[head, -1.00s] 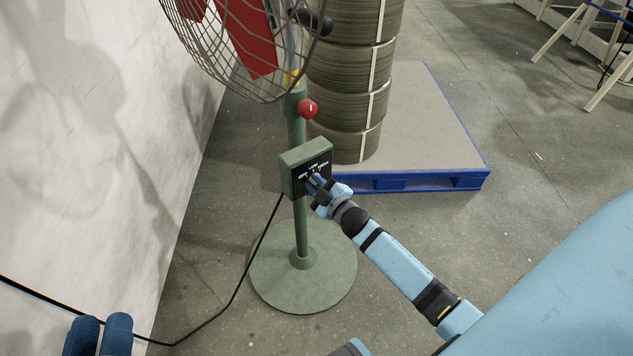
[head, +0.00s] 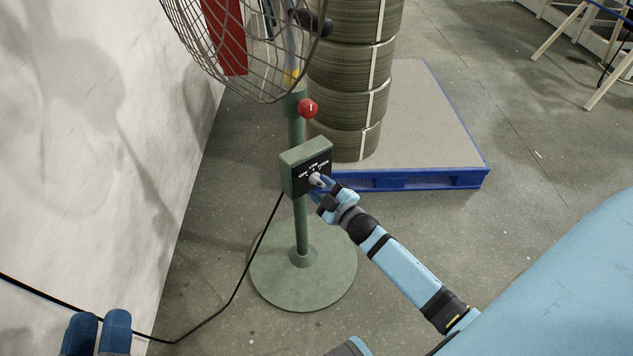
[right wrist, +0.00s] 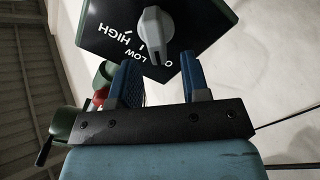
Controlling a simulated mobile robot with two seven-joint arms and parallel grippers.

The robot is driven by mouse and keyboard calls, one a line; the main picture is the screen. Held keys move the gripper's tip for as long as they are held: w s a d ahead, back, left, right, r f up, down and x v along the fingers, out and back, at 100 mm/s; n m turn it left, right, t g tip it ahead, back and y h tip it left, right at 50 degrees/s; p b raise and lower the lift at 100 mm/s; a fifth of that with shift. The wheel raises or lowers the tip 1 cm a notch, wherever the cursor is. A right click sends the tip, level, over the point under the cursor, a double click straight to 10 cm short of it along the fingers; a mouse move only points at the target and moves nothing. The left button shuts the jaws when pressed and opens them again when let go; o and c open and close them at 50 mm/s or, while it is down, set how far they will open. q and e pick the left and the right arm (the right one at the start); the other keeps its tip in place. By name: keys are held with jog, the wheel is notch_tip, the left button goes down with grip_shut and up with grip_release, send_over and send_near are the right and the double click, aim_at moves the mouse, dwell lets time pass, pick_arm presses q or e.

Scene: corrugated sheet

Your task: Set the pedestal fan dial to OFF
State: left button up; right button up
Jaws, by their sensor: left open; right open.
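The green pedestal fan (head: 302,228) stands on a round base, with a control box (head: 306,152) on its pole. The grey dial (head: 316,179) sits on the box's black face; the right wrist view shows it larger (right wrist: 154,28). There its narrow end points down, near the gap between LOW and a partly hidden label starting with O. HIGH is farther left. My right gripper (head: 324,189) is open just in front of the dial, its fingers (right wrist: 163,78) apart and empty, short of the knob. My left gripper (head: 98,330) is open and empty at the lower left.
A red knob (head: 307,108) is on the pole above the box. Stacked coils (head: 345,90) stand on a blue-edged pallet (head: 430,120) behind. A black cable (head: 243,275) runs across the floor from the box. A pale wall (head: 90,130) is at the left.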

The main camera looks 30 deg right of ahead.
pick_arm(q)
jog(key=shift+g+y, duration=0.8)
jog(key=shift+y, duration=0.1)
jog(key=f+p, duration=0.1)
jog(key=f, duration=0.1)
jog(key=a+f+p, duration=0.1)
jog(key=f, duration=0.1)
jog(key=shift+w+a, duration=0.15)
pick_arm(e)
jog(key=s, duration=1.1)
jog(key=shift+s+d, duration=0.15)
jog(key=shift+d, duration=0.2)
pick_arm(q)
jog(key=shift+r, duration=0.1)
